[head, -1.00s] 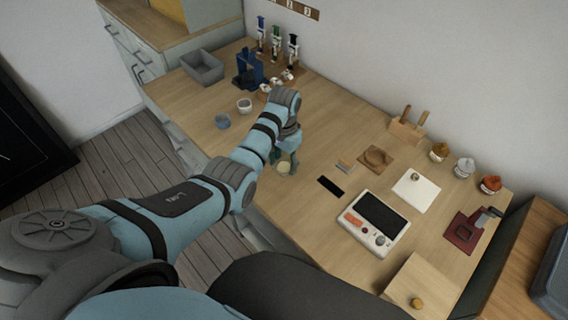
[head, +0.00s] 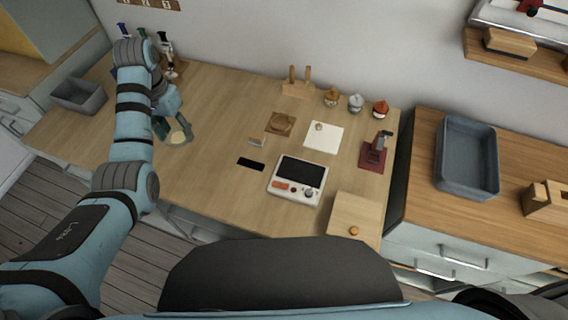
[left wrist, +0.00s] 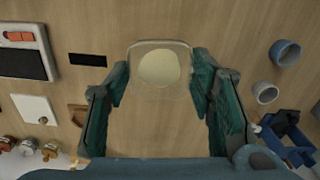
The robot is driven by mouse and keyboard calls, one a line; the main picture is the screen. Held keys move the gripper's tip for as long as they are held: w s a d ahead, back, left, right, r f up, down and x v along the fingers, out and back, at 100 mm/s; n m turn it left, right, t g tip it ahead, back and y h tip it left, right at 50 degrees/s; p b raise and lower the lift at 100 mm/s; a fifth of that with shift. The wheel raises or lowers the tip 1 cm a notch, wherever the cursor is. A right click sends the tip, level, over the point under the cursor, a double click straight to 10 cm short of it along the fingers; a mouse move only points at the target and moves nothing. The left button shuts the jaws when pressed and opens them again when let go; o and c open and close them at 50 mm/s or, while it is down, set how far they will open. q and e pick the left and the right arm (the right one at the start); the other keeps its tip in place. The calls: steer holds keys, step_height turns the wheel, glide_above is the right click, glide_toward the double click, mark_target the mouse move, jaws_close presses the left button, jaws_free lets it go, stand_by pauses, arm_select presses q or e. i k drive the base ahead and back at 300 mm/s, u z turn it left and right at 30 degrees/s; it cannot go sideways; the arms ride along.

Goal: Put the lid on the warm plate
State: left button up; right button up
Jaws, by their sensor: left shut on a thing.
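The warm plate appears to be the white unit (head: 300,172) with a dark top and small controls, mid-table in the head view. Its top is bare. In the left wrist view the unit (left wrist: 22,62) is at the upper left. My left gripper (head: 172,128) is shut on a pale, partly clear round lid (head: 179,137) over the left part of the table. In the left wrist view the lid (left wrist: 158,68) sits between the fingertips, a cream disc in a clear rim. The warm plate is apart from it, to the right in the head view. My right gripper is not in view.
A black strip (head: 251,164) and a small block (head: 257,141) lie between the gripper and the warm plate. A white square (head: 325,135) and a wooden box (head: 352,213) are near the unit. Two cups (left wrist: 285,52) (left wrist: 265,94) and a blue stand (left wrist: 287,139) flank the gripper.

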mark_target(301, 169)
steer(key=u, duration=0.8)
steer(key=k, duration=1.3)
steer(key=z, duration=0.95)
steer(key=i, duration=1.05)
steer(key=z, duration=0.3)
